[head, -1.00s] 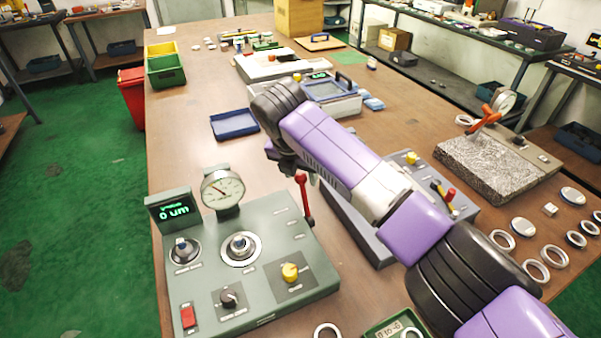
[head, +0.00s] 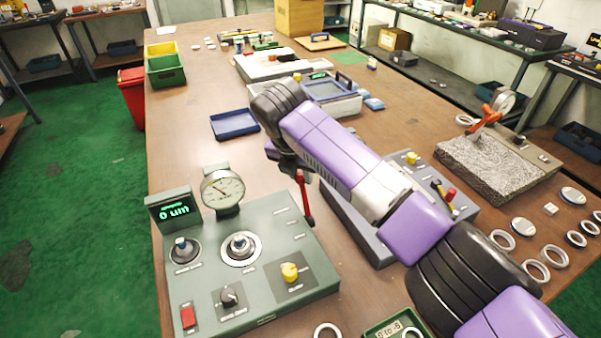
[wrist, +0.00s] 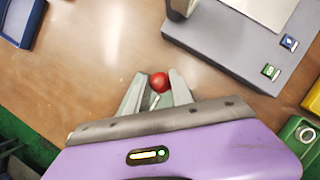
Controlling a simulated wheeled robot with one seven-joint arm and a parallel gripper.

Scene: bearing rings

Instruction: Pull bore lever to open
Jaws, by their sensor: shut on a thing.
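The bore lever (head: 304,197) is a red lever on the right side of the grey-green gauge console (head: 262,290). It stands nearly upright, leaning slightly. Its red ball knob (wrist: 159,82) shows in the wrist view between the two fingers. My gripper (wrist: 157,88) is shut on the lever at its top. In the head view my gripper (head: 296,168) is at the lever's upper end, and the purple arm partly hides the fingers. The console carries a dial gauge (head: 223,189), a green display reading 0 um (head: 174,211) and a round bore post (head: 240,246).
A second grey console (head: 350,225) stands close to the right of the lever, partly behind my arm. A blue tray (head: 235,124) lies behind. Metal rings (head: 537,270) lie at the right. The wooden table between tray and console is clear.

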